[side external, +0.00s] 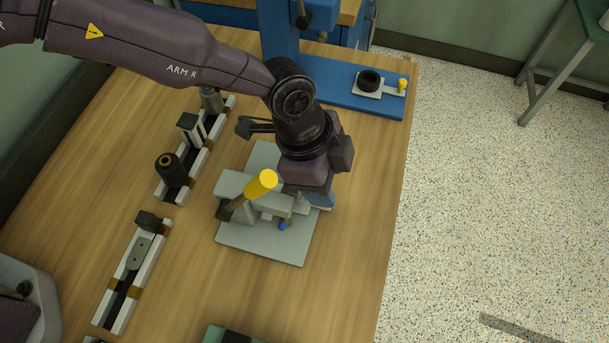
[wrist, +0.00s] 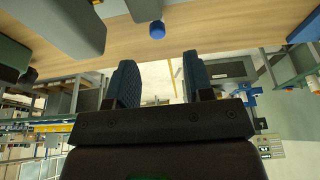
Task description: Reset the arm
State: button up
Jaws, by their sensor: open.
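My gripper (side external: 312,198) hangs at the right side of a grey fixture on the wooden table in the side external view. Its fingers are partly hidden there by the wrist and the fixture. In the wrist view my gripper (wrist: 158,76) shows two blue textured fingers apart with nothing between them. The fixture has a grey base plate (side external: 262,246), a clamp block and a yellow handle (side external: 262,184). A small blue part (side external: 283,225) sits by the block. A blue round tip (wrist: 157,30) shows beyond the fingers in the wrist view. Whether the fingers touch the fixture cannot be told.
Two rails with black and grey parts stand left of the fixture, one farther back (side external: 199,160) and one nearer (side external: 112,310). A blue press stand (side external: 335,88) is behind, with a black ring (side external: 369,80) on its base. Bare table (side external: 345,270) lies at the front right.

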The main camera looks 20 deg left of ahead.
jog(key=shift+r, duration=0.1)
dwell(0.5)
jog(key=w+a+r+n+t+y, duration=0.15)
jog(key=a+r+n, duration=0.25)
jog(key=a+r, duration=0.7)
jog(key=w+a+r+n+t, duration=0.1)
jog(key=a+r+n+t, duration=0.15)
jog(key=a+r, duration=0.9)
jog(key=s+a+r+n+y, duration=0.1)
jog(key=s+a+r+n, duration=0.25)
jog(key=a, duration=0.25)
jog(key=s+a+r+n, duration=0.3)
jog(key=s+a, duration=0.2)
jog(key=a, duration=0.2)
jog(key=s+a+f+n+t, duration=0.1)
jog(key=s+a+n, duration=0.4)
jog(key=s, duration=0.5)
jog(key=shift+a+f+t+y, duration=0.3)
jog(key=shift+a+y, duration=0.15)
jog(key=shift+a, duration=0.65)
